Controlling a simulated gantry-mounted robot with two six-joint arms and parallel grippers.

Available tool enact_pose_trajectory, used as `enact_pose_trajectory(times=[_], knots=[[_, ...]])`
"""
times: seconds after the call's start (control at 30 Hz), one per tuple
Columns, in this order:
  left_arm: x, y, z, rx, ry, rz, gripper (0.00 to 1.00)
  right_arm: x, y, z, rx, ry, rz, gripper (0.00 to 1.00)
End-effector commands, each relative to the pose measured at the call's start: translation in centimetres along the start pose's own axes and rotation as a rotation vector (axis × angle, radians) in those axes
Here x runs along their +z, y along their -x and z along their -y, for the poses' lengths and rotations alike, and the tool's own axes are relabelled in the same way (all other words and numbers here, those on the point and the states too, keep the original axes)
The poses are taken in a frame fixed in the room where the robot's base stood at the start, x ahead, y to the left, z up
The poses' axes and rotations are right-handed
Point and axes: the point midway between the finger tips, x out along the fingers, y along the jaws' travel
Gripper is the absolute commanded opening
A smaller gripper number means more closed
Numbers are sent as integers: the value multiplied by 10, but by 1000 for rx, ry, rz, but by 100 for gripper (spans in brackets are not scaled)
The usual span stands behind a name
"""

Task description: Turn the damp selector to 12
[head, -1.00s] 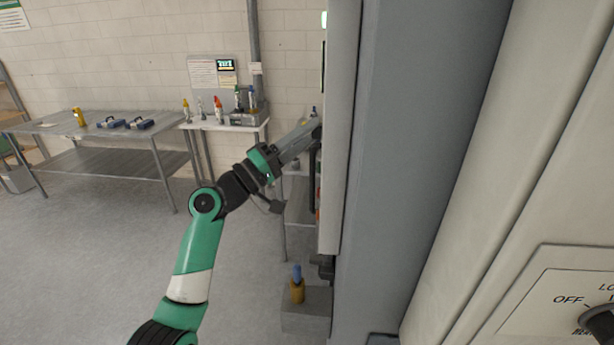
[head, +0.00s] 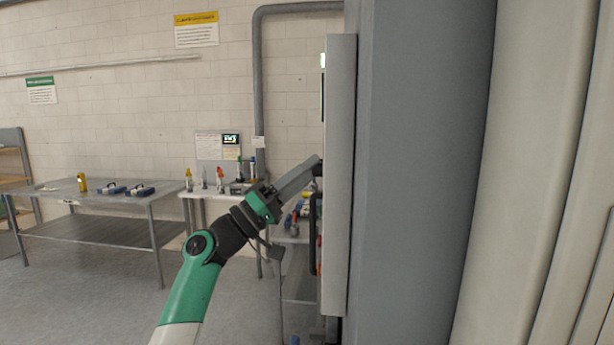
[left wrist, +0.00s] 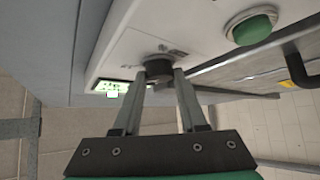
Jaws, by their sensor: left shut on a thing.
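The control panel (head: 340,190) stands nearly edge-on in the head view, so its face is hidden there. My left gripper (head: 317,166) reaches in from the left against that face. In the left wrist view my left gripper (left wrist: 160,76) has its two fingers on either side of a dark round knob (left wrist: 158,66), shut on it. The knob, which I take for the damp selector, sits on a pale plate; its small printed marks are unreadable, so I cannot tell its setting. My right gripper is in neither view.
A green button (left wrist: 251,25) and a lit green display (left wrist: 112,87) flank the knob. A black handle (head: 313,235) juts from the panel below my gripper. Steel tables (head: 110,200) stand at the left, with open floor in front.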

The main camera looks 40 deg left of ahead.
Motion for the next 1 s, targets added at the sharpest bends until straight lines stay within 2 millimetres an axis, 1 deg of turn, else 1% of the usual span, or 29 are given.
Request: enact_pose_trajectory(times=[0.03, 0.07, 0.2, 0.23, 0.5, 0.63, 0.77, 0.9, 1.0], knots=[[-1, 0, -1, 1, -3, -1, 0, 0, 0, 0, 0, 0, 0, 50], [-1, 0, -1, 1, -3, -1, 43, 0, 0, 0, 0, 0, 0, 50], [0, 0, 0, 0, -2, -1, 68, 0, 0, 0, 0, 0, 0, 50], [0, 0, 0, 0, -2, -1, 72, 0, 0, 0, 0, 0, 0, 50], [0, 1, 0, 0, -1, -1, 72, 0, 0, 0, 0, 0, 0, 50], [0, 10, 1, 0, -1, -1, 72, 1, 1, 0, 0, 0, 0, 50], [0, 33, 1, -1, -3, -3, 72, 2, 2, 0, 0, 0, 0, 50], [0, 69, 1, -2, -3, -3, 72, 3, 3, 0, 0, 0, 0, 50], [0, 91, 1, -2, -3, -3, 72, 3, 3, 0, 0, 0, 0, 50]])
